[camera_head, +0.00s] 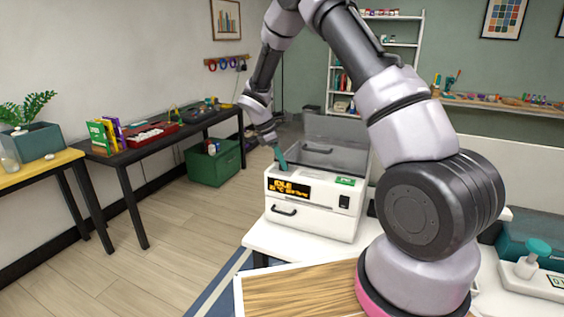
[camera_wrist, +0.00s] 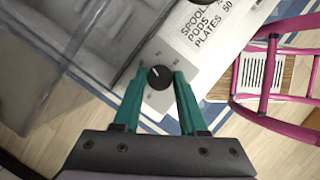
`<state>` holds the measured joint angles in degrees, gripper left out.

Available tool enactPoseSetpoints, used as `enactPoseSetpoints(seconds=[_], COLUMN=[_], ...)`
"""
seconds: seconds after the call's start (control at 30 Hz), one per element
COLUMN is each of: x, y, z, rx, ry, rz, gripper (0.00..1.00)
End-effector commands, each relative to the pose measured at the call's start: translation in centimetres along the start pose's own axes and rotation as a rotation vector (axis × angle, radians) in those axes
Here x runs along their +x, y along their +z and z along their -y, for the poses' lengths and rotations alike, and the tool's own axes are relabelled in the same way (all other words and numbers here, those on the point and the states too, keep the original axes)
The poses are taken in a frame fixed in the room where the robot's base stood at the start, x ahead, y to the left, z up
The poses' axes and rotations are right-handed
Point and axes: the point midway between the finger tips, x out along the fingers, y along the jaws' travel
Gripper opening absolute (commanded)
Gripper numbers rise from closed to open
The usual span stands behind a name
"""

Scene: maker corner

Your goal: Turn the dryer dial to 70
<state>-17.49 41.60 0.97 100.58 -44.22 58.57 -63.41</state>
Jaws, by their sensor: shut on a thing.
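The dryer (camera_head: 310,217) is a white box with a clear raised lid, on a white table in the head view. Its front display (camera_head: 289,188) glows orange and reads IDLE, with a smaller line too small to read. In the head view my gripper (camera_head: 280,157) is at the dryer's top front edge; the dial cannot be made out there.
The clear lid (camera_head: 338,132) stands up behind my gripper. A printed label (camera_wrist: 207,30) reading SPOOL, PODS, PLATES lies beside the dial. A pink-framed chair or stand (camera_wrist: 262,75) is at the wrist view's right. A wooden board (camera_head: 300,290) lies in front of the dryer.

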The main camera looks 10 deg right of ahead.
Motion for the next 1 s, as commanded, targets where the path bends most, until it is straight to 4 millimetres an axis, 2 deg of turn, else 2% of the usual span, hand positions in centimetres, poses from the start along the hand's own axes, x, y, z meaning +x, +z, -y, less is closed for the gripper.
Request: enactPoseSetpoints(seconds=[0.63, 0.67, 0.7, 0.73, 1.0], x=[0.01, 0.01, 0.01, 0.01, 0.00], y=[0.05, 0.05, 0.05, 0.05, 0.03], z=[-0.04, -0.03, -0.03, -0.03, -0.03], rx=[0.048, 0.047, 0.047, 0.047, 0.047], ry=[-0.019, -0.019, -0.019, -0.019, -0.019], rz=[0.001, 0.001, 0.001, 0.000, 0.000], gripper=[0.00, 0.49, 0.64, 0.71, 0.71])
